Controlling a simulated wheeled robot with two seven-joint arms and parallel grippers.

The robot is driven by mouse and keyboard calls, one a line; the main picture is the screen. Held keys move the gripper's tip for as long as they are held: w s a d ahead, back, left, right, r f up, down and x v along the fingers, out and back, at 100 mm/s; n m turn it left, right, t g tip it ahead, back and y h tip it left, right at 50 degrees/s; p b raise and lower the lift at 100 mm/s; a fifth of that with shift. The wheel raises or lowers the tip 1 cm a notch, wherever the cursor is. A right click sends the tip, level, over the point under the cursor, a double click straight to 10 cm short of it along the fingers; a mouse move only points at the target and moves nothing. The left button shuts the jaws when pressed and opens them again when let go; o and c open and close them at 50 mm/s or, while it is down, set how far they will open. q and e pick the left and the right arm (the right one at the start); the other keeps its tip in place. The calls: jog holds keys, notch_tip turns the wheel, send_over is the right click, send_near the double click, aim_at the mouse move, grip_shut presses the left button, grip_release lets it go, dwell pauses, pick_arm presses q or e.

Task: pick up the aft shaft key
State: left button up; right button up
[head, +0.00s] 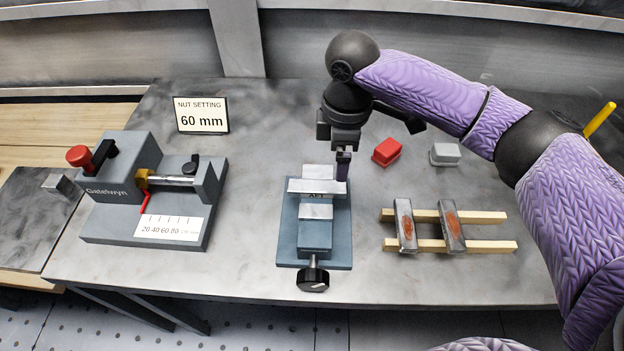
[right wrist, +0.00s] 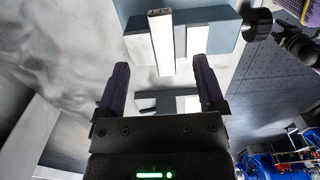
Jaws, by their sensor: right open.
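A blue-grey vise (head: 313,257) stands in the middle of the table, with a black knob (head: 313,279) at its near end. A pale metal bar (head: 300,186) lies crosswise on it, beside a small dark label that seems to read "AFT"; I take this bar for the aft shaft key. My right gripper (head: 343,168) is over the bar's right end, pointing down and partly hiding the far side of the vise. In the right wrist view the gripper (right wrist: 162,78) is open and empty, with the bar (right wrist: 160,42) ahead between its fingertips. My left gripper is not in view.
Two rust-marked metal bars (head: 405,225) lie on wooden rails (head: 490,217) at right. A red block (head: 386,151) and a grey block (head: 445,154) sit behind them. A grey gauge fixture (head: 130,165) and a "60 mm" sign (head: 201,115) stand left. Bare tabletop separates fixture and vise.

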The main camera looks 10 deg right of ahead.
aim_at(339, 186)
notch_tip(339, 186, down, 8)
jog(key=shift+s+d+r+b, duration=0.1)
jog(key=shift+d+b, duration=0.05)
jog(key=shift+b, duration=0.75)
jog(key=shift+f, duration=0.25)
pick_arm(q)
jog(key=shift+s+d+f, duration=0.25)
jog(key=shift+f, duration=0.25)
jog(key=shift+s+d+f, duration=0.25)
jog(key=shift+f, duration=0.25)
pick_arm(e)
jog(key=shift+r, duration=0.1)
jog(key=c, duration=1.1)
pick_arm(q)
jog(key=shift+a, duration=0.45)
pick_arm(e)
grip_shut()
